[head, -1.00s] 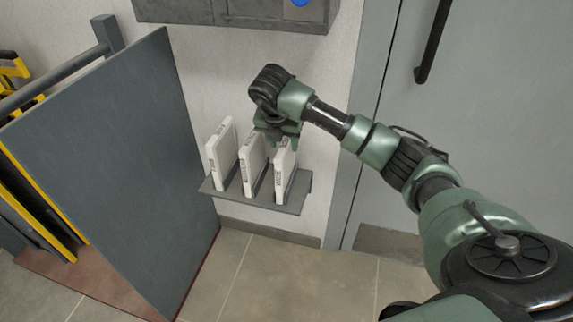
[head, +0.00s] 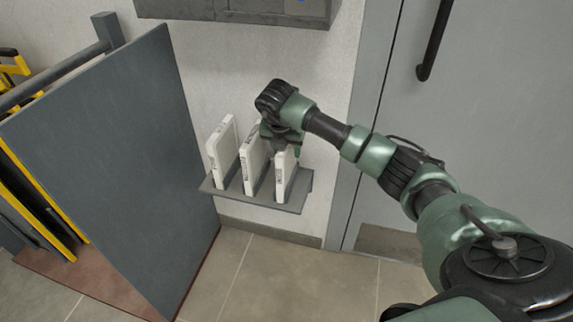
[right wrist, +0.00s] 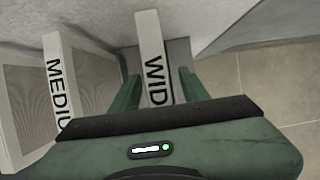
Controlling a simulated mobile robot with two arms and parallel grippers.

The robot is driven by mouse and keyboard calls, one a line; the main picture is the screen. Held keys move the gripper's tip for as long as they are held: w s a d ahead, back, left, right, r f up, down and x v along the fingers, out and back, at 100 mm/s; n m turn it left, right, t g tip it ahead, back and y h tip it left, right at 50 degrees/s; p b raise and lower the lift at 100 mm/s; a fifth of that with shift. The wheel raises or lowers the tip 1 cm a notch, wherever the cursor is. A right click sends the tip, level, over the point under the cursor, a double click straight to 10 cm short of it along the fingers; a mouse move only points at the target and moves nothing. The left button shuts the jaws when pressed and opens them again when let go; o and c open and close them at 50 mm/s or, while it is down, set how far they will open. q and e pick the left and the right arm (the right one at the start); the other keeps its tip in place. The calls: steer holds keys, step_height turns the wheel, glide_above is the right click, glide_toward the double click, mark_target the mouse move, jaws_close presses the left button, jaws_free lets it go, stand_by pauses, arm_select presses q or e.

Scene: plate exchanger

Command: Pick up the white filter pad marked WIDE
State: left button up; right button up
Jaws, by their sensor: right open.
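The white filter pad marked WIDE (right wrist: 154,62) stands upright between the two fingers of my right gripper (right wrist: 160,88) in the right wrist view. A gap shows on both sides of it, so the jaws are open around it without closing on it. My left gripper is not in view.
The pad marked MEDIUM (right wrist: 60,85) stands just left of my gripper, also visible as the middle pad (head: 254,167). Another white pad (head: 222,152) is at the shelf's left. A large grey panel (head: 110,160) stands further left. A door (head: 490,130) is at the right.

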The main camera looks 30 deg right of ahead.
steer(key=shift+f, duration=0.1)
steer(key=shift+f, duration=0.1)
stand_by(0.3)
jaws_close()
